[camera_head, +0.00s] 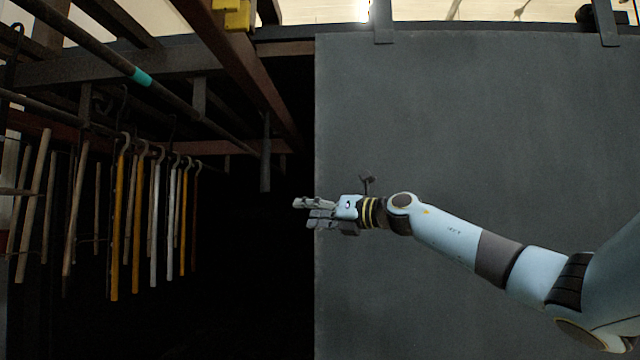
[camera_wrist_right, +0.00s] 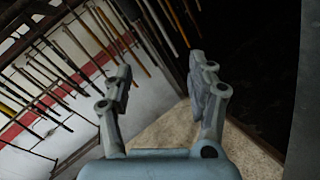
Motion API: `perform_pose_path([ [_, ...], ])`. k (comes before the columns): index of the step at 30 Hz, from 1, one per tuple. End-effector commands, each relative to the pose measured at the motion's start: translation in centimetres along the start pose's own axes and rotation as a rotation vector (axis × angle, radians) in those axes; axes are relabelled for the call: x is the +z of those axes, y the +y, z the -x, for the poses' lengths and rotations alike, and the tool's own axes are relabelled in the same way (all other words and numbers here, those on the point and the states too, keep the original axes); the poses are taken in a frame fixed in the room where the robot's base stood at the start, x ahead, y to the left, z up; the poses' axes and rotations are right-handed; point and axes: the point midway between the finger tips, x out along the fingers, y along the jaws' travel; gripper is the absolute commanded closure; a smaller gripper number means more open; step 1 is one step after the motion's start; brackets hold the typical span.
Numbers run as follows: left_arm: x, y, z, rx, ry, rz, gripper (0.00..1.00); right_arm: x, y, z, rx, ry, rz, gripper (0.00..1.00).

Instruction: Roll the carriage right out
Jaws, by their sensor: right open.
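My right gripper (camera_head: 306,213) is open and empty in the head view, in front of the left edge of a large grey panel, its fingers pointing left. In the right wrist view, the gripper (camera_wrist_right: 160,78) shows two separated fingers with nothing between them. To its left is an overhead rack with a dark rail (camera_head: 95,45) that carries a teal band (camera_head: 141,77). Rods hang from hooks below the rack, among them a yellow one (camera_head: 117,225). I cannot tell which part is the carriage. My left gripper is out of view.
The grey panel (camera_head: 480,130) fills the right side behind my right arm. A yellow block (camera_head: 232,14) sits on a reddish beam (camera_head: 230,60) at the top. The space below the rack is dark. In the wrist view, pale floor (camera_wrist_right: 165,132) shows beyond the fingers.

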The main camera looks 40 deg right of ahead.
Motion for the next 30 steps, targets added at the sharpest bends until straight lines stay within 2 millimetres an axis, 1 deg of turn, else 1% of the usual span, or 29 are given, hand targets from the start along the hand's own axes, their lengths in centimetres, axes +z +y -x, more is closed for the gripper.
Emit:
perform_pose_path([
  [1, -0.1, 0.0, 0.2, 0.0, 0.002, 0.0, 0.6, 3.0, 2.1, 0.5, 0.008, 0.003, 0.12, 0.42],
  [3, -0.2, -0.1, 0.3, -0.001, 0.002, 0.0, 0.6, 5.9, 4.2, 1.3, 0.005, 0.013, 0.263, 0.42],
  [6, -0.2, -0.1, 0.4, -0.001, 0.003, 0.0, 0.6, 8.5, 6.2, 2.2, -0.008, 0.021, 0.407, 0.42],
  [8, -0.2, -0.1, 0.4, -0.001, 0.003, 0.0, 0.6, 9.4, 6.9, 2.6, -0.015, 0.025, 0.458, 0.42],
  [10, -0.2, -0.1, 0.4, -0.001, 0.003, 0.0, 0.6, 9.9, 7.3, 2.8, -0.02, 0.027, 0.489, 0.42],
  [14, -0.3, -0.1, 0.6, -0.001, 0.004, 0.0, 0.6, 10.1, 7.4, 2.8, -0.022, 0.027, 0.498, 0.42],
  [17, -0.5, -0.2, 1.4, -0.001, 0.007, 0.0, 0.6, 10.3, 7.5, 2.3, -0.021, 0.024, 0.493, 0.42],
  [19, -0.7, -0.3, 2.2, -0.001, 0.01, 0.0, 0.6, 10.5, 7.5, 1.8, -0.02, 0.023, 0.491, 0.42],
  [24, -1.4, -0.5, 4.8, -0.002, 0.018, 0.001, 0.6, 10.6, 7.7, -0.4, -0.018, 0.021, 0.486, 0.42],
  [28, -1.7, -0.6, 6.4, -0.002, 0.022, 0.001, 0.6, 10.5, 7.7, -2.6, -0.017, 0.023, 0.486, 0.42],
  [30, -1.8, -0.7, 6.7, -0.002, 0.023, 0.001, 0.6, 10.3, 7.4, -3.7, -0.02, 0.022, 0.487, 0.42],
])
